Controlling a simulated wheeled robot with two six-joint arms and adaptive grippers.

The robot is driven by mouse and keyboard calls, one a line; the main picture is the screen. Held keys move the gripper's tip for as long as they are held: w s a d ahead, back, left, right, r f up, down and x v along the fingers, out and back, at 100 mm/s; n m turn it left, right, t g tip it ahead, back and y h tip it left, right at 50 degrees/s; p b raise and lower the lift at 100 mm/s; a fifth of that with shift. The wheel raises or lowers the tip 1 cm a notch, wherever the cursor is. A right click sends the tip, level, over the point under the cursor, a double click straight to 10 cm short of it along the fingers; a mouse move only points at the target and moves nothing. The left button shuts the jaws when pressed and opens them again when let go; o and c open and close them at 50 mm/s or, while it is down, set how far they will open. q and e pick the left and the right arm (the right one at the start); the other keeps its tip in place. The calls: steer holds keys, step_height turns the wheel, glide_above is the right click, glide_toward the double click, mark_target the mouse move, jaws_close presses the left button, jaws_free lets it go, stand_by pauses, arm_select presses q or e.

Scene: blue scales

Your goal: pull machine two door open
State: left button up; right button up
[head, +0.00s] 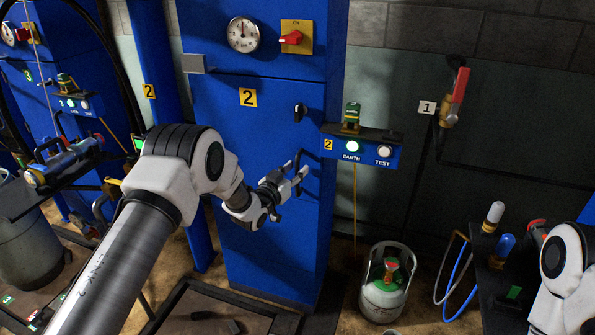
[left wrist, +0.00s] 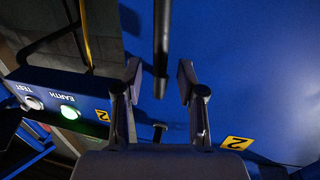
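Machine two is the tall blue cabinet (head: 250,250) marked with a yellow number 2 plate (head: 247,97). Its door looks closed. My left gripper (head: 301,172) is in front of the door's right side, at the dark upright handle (head: 297,160), which it partly hides. In the left wrist view, the handle (left wrist: 161,45) is a dark bar lying between the two spread fingers (left wrist: 158,78), with a visible gap on each side. A small black latch knob (head: 300,112) sits on the door above the handle. My right arm shows at the lower right; its gripper is out of view.
An EARTH/TEST box (head: 362,150) with a lit green lamp juts out right of the door. A gas cylinder (head: 387,285) stands on the floor at right. A dark tray (head: 205,310) lies before the cabinet. A dark bench (head: 500,275) is at lower right.

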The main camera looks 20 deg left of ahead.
arm_select(q)
steer(key=shift+x, duration=0.8)
jaws_close()
steer(key=shift+s, duration=0.1)
